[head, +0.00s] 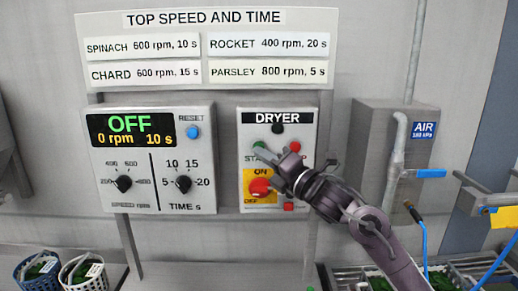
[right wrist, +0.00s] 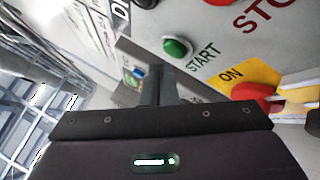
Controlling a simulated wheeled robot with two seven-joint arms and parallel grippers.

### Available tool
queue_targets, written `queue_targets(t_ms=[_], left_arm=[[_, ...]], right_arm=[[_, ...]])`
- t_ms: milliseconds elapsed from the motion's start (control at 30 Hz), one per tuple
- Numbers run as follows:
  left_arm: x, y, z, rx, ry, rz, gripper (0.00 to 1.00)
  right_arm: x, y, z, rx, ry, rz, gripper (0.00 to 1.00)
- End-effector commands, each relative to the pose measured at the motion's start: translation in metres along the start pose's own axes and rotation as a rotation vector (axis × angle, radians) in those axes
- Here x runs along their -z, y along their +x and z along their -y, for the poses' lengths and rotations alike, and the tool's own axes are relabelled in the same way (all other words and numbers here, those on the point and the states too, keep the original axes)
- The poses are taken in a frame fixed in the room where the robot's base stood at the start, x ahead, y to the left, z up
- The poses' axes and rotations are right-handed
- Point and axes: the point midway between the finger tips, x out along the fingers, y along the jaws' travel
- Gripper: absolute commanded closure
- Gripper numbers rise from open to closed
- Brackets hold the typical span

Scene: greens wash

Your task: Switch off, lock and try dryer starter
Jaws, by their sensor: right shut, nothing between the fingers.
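The dryer starter (head: 308,130) is a grey wall box with a black lamp (head: 278,128), a green START button (head: 260,145) and a red stop button (head: 295,146). Its red rotary switch handle (head: 260,187) sits on a yellow plate marked ON above; which way it points is not clear. A small red item (head: 289,206) is at the box's lower right; I cannot tell what it is. My right gripper (head: 262,156) is shut and empty in front of the box, its tips close to START. The right wrist view shows START (right wrist: 177,47) beside the fingers (right wrist: 150,72); contact is unclear. My left gripper is out of view.
A control panel (head: 155,195) to the left reads OFF, 0 rpm, 10 s. A sign board (head: 205,18) hangs above. A grey box with an AIR pipe (head: 395,150) stands to the right. Baskets of greens (head: 80,270) are low at the left.

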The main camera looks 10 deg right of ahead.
Motion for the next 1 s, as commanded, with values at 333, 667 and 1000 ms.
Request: queue_targets(t_ms=[333, 667, 1000], left_arm=[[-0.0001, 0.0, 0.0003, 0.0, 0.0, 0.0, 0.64], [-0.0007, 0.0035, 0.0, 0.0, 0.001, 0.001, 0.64], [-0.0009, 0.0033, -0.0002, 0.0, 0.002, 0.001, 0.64]], right_arm=[[-0.0001, 0.0, 0.0, 0.0, 0.0, 0.0, 1.0], [-0.0035, 0.0047, 0.0034, -0.001, -0.001, 0.0, 1.0], [-0.0044, 0.0059, 0.004, 0.0, 0.0, 0.0, 1.0]])
